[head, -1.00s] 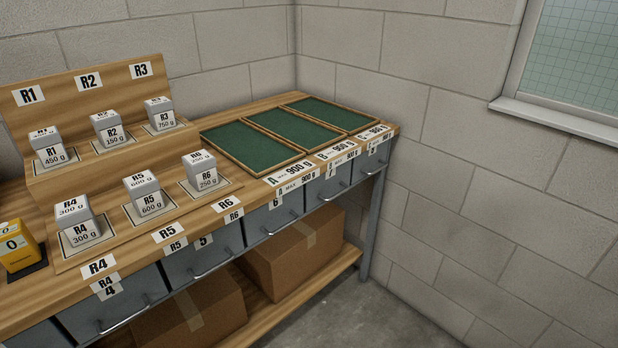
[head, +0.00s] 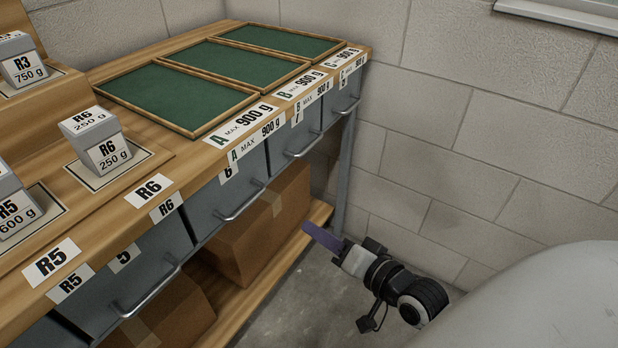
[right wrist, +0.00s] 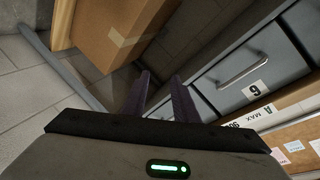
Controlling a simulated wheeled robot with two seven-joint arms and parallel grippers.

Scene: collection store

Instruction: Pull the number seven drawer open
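The number seven drawer (head: 283,150) is a grey front under the bench top, below the B 900 g label, with a bar handle (head: 304,147). It looks shut, flush with the drawers beside it. My right gripper (head: 308,230) has dark purple fingers and is below and to the right of that handle in the head view, apart from it. In the right wrist view the two fingers (right wrist: 160,90) stand apart with nothing between them. That view is turned over and shows the number six drawer (right wrist: 270,62) with its handle right of the fingers. My left gripper is not in view.
Drawer six (head: 222,205) and drawer five (head: 145,265) are to the left, drawer eight (head: 343,97) to the right. A cardboard box (head: 250,240) sits on the lower shelf (head: 300,248). A bench leg (head: 345,175) stands near my gripper. Green trays (head: 180,93) lie on top.

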